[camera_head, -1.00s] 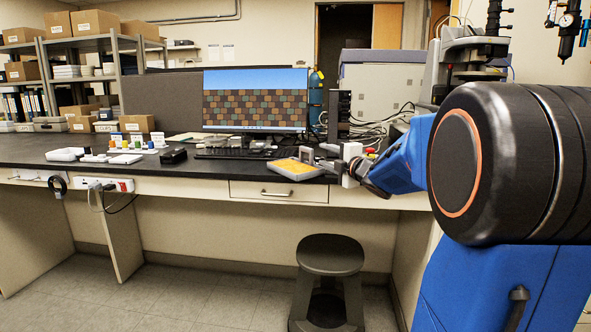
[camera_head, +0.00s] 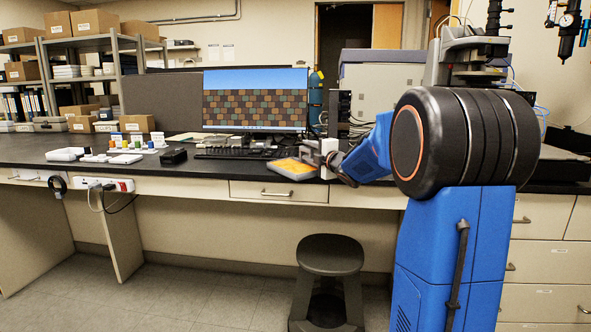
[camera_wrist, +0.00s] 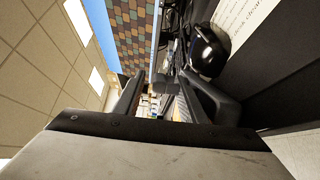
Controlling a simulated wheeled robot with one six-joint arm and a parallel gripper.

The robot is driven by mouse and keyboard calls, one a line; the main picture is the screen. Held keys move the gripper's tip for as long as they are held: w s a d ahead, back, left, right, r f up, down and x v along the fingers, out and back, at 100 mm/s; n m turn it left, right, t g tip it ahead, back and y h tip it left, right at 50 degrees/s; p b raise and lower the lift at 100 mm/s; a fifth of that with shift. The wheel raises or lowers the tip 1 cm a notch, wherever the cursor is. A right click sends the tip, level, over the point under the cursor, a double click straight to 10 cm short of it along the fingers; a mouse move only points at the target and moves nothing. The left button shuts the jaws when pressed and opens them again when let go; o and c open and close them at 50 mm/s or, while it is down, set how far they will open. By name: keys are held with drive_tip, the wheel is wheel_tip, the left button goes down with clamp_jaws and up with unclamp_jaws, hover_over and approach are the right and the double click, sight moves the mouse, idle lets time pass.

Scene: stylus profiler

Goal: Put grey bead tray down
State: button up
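A shallow grey-edged tray with an orange-yellow face (camera_head: 292,177) lies flat on the dark bench near its front edge; I cannot tell if this is the grey bead tray. My gripper (camera_head: 309,152) is low over the bench at the tray's back right, pointing left. In the wrist view my gripper (camera_wrist: 163,96) has its two fingers apart, with distant small coloured items visible through the gap. A tan ribbed patch shows beside the right finger, too small to name. No held tray can be made out.
A keyboard (camera_head: 235,153) and monitor (camera_head: 255,102) stand behind. A black box (camera_head: 173,156) and several small bottles are farther left. A stool (camera_head: 331,258) stands on the floor before the bench. The bench front between box and tray is clear.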

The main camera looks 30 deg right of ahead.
drive_tip(key=shift+w, duration=0.4)
clamp_jaws()
idle(1.1)
